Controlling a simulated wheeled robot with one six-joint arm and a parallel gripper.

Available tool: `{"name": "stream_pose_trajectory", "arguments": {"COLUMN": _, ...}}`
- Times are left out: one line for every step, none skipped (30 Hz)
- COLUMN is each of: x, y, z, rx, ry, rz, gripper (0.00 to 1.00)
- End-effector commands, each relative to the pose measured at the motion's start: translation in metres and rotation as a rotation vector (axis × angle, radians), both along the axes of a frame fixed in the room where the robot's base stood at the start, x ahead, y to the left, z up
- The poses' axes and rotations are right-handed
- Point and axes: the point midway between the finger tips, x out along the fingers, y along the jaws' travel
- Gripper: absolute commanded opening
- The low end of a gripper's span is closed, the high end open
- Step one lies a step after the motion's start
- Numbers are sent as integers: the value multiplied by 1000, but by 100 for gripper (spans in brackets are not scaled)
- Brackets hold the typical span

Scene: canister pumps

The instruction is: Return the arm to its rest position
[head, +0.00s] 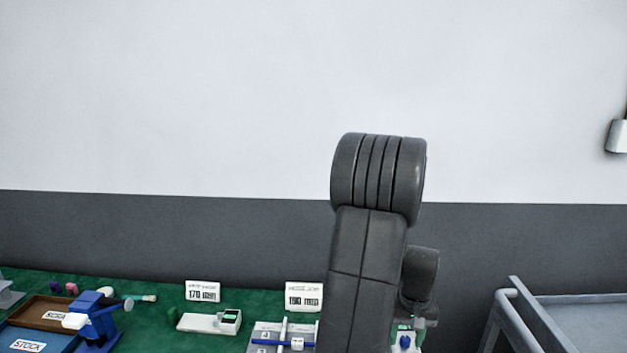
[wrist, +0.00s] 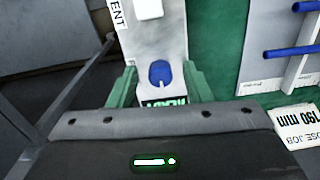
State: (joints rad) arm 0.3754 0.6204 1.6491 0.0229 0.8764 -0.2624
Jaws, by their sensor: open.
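My arm (head: 366,260) rises upright in the middle of the head view, with its dark grey joint housing at the top, and hides part of the bench. My gripper (wrist: 160,72) shows in the wrist view with its two green fingers apart and nothing seen held between them. Beyond and between the fingers is a white device (wrist: 155,35) with a blue oval button (wrist: 160,73) and a lit green display. The white device also shows partly behind my arm in the head view (head: 404,338). Whether the fingers touch it I cannot tell.
The green bench top (head: 150,310) carries a 170 mm sign (head: 202,291), a 190 mm sign (head: 304,297), a small white gauge (head: 210,322) and a blue stand (head: 97,320). A brown tray (head: 30,308) and blue stock tray (head: 55,342) are left. A grey cart (head: 520,310) stands right.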

Motion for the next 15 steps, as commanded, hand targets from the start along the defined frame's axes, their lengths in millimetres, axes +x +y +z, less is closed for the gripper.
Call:
{"name": "stream_pose_trajectory", "arguments": {"x": 0, "y": 0, "z": 1, "rx": 0, "ry": 1, "rz": -38, "gripper": 45}}
{"name": "stream_pose_trajectory", "arguments": {"x": 0, "y": 0, "z": 1, "rx": 0, "ry": 0, "rz": -63, "gripper": 45}}
{"name": "stream_pose_trajectory", "arguments": {"x": 0, "y": 0, "z": 1, "rx": 0, "ry": 1, "rz": -96, "gripper": 45}}
{"name": "stream_pose_trajectory", "arguments": {"x": 0, "y": 0, "z": 1, "rx": 0, "ry": 1, "rz": -121, "gripper": 45}}
{"name": "stream_pose_trajectory", "arguments": {"x": 0, "y": 1, "z": 1, "rx": 0, "ry": 1, "rz": -145, "gripper": 45}}
{"name": "stream_pose_trajectory", "arguments": {"x": 0, "y": 1, "z": 1, "rx": 0, "ry": 1, "rz": -178, "gripper": 45}}
{"name": "stream_pose_trajectory", "arguments": {"x": 0, "y": 1, "z": 1, "rx": 0, "ry": 2, "rz": -202, "gripper": 45}}
{"name": "stream_pose_trajectory", "arguments": {"x": 0, "y": 1, "z": 1, "rx": 0, "ry": 1, "rz": -227, "gripper": 45}}
{"name": "stream_pose_trajectory", "arguments": {"x": 0, "y": 1, "z": 1, "rx": 0, "ry": 2, "rz": -260, "gripper": 45}}
{"name": "stream_pose_trajectory", "arguments": {"x": 0, "y": 1, "z": 1, "rx": 0, "ry": 1, "rz": -285, "gripper": 45}}
{"name": "stream_pose_trajectory", "arguments": {"x": 0, "y": 1, "z": 1, "rx": 0, "ry": 2, "rz": -309, "gripper": 45}}
{"name": "stream_pose_trajectory", "arguments": {"x": 0, "y": 1, "z": 1, "rx": 0, "ry": 1, "rz": -342, "gripper": 45}}
{"name": "stream_pose_trajectory", "arguments": {"x": 0, "y": 1, "z": 1, "rx": 0, "ry": 2, "rz": -366, "gripper": 45}}
{"name": "stream_pose_trajectory", "arguments": {"x": 0, "y": 1, "z": 1, "rx": 0, "ry": 1, "rz": -390, "gripper": 45}}
{"name": "stream_pose_trajectory", "arguments": {"x": 0, "y": 1, "z": 1, "rx": 0, "ry": 1, "rz": -423, "gripper": 45}}
